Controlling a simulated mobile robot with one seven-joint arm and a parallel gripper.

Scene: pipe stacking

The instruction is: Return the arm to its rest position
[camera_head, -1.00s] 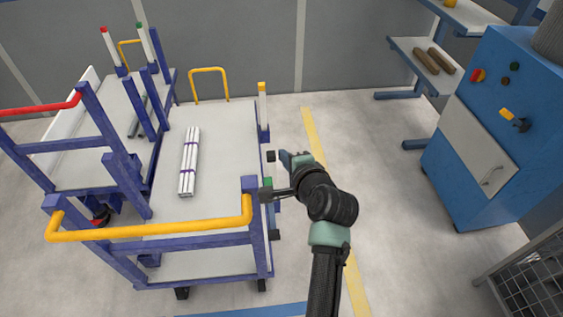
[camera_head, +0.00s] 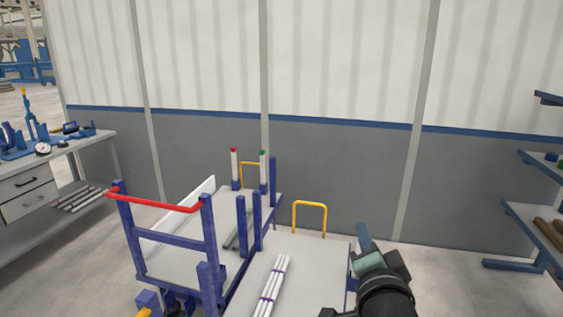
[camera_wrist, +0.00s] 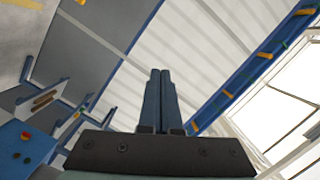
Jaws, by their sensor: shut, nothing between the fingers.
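My gripper (camera_wrist: 160,100) is shut and empty in the wrist view, its two dark fingers side by side and pointing up towards the wall and ceiling. In the head view my gripper (camera_head: 364,236) shows at the lower right, pointing up, in front of the grey wall and beside the right edge of the cart. A bundle of white pipes (camera_head: 272,287) with purple bands lies on the cart's grey deck (camera_head: 312,262), apart from my gripper. The arm's lower part is cut off by the frame.
A second cart with a red handle (camera_head: 155,202) stands to the left, holding grey pipes (camera_head: 238,236). A workbench (camera_head: 60,150) is at the far left, blue shelving (camera_head: 510,263) at the right. The yellow hoop (camera_head: 310,206) stands at the cart's far end.

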